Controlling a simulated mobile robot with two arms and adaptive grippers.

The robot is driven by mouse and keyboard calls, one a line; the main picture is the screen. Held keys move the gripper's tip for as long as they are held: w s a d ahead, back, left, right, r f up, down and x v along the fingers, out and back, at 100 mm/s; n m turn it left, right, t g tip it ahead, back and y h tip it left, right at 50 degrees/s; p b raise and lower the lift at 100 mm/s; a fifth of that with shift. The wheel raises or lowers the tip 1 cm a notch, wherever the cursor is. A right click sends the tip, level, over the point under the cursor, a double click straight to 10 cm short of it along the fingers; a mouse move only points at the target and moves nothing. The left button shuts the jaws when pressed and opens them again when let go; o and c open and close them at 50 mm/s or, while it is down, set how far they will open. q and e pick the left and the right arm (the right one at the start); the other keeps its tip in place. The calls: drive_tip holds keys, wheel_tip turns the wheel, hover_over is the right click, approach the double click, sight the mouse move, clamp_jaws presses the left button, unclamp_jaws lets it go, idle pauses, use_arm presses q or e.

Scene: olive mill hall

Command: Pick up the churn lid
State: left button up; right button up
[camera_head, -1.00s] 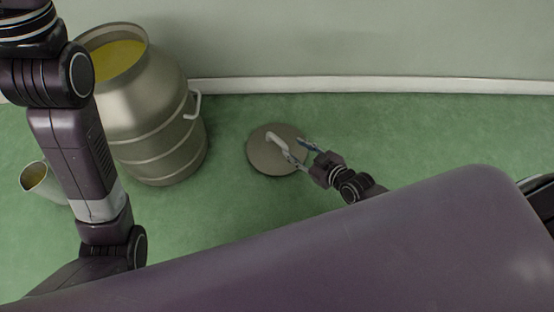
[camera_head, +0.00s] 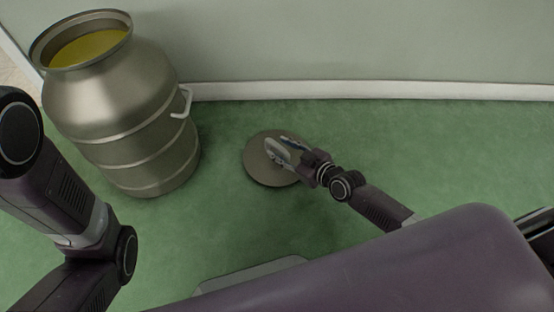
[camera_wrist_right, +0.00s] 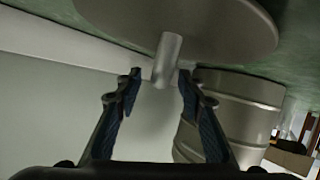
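The churn lid (camera_head: 256,172) is a round grey-brown disc lying on the green floor, right of the churn. Its pale grey handle (camera_wrist_right: 167,55) shows in the right wrist view, standing out from the disc, whose face (camera_wrist_right: 225,25) fills the top of that view. My right gripper (camera_head: 280,144) is over the lid at the handle. In the right wrist view its two fingers (camera_wrist_right: 159,78) are apart, with the handle between or just beyond the tips and gaps on both sides. In the head view the fingers partly hide the handle. My left gripper is out of view.
A large metal churn (camera_head: 130,120) holding yellow-green liquid stands to the left of the lid, its side handle (camera_head: 184,103) towards the lid. A wall with a white baseboard (camera_head: 350,90) runs behind. The floor (camera_head: 450,150) to the right is clear.

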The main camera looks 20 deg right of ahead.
drive_tip(key=shift+b+x, duration=0.4)
drive_tip(key=shift+x, duration=0.7)
clamp_jaws()
drive_tip(key=shift+r, duration=0.1)
